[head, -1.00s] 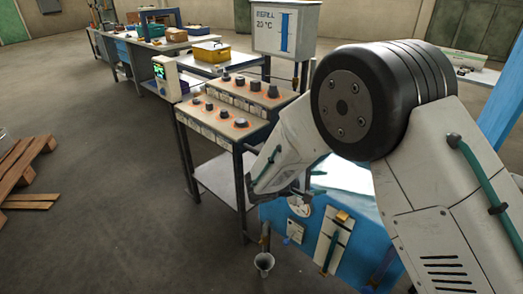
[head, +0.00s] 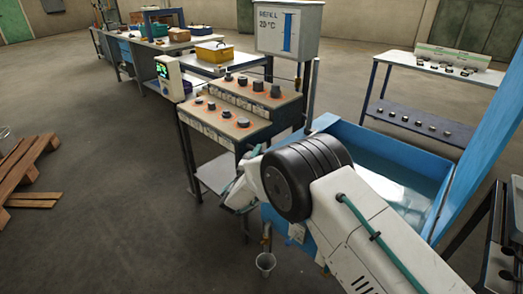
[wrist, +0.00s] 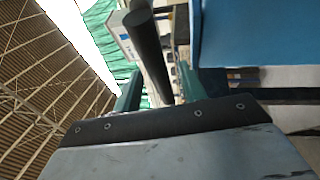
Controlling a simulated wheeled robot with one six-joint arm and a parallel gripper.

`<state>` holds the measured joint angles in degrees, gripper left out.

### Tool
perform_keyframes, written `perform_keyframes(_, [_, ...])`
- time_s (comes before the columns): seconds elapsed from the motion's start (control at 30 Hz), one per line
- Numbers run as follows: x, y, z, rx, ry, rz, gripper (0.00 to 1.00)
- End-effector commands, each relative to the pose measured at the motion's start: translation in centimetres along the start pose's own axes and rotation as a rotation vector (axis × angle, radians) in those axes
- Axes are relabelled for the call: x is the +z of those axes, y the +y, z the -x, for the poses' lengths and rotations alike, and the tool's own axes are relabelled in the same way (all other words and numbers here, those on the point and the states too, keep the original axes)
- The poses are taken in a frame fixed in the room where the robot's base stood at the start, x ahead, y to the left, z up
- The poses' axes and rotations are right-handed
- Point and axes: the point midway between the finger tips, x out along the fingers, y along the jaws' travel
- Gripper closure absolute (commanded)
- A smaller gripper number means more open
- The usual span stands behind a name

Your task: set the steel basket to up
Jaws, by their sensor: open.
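The steel basket cannot be made out in either view. A blue tank (head: 352,133) with pale, clear liquid (head: 402,187) stands right of the stepped bench, and I cannot tell whether the basket is under the surface. In the wrist view my gripper (wrist: 158,88) is open. A thick dark round bar (wrist: 150,48) shows between its fingers, apparently not clamped; I cannot tell what it belongs to. The blue surface beside it looks like the tank's wall (wrist: 255,32).
A stepped bench (head: 222,125) with several dark pieces on top stands left of the tank. A grey refill box (head: 289,28) is behind it. Wooden pallets (head: 35,165) lie left, with open floor between.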

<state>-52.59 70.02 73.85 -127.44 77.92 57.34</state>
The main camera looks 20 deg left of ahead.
Motion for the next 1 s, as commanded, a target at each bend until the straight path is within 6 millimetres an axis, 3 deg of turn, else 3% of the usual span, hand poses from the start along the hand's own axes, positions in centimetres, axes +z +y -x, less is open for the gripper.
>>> perform_keyframes(0.2, [0.1, 0.0, -2.9, -0.001, -0.001, 0.000, 0.59])
perform_keyframes(0.57, [0.1, 0.0, -3.5, -0.001, -0.001, 0.002, 0.59])
perform_keyframes(0.73, [0.1, 0.0, -3.5, -0.001, -0.001, 0.002, 1.00])
perform_keyframes(1.0, [-0.5, 0.6, -3.2, 0.000, 0.006, 0.000, 1.00])
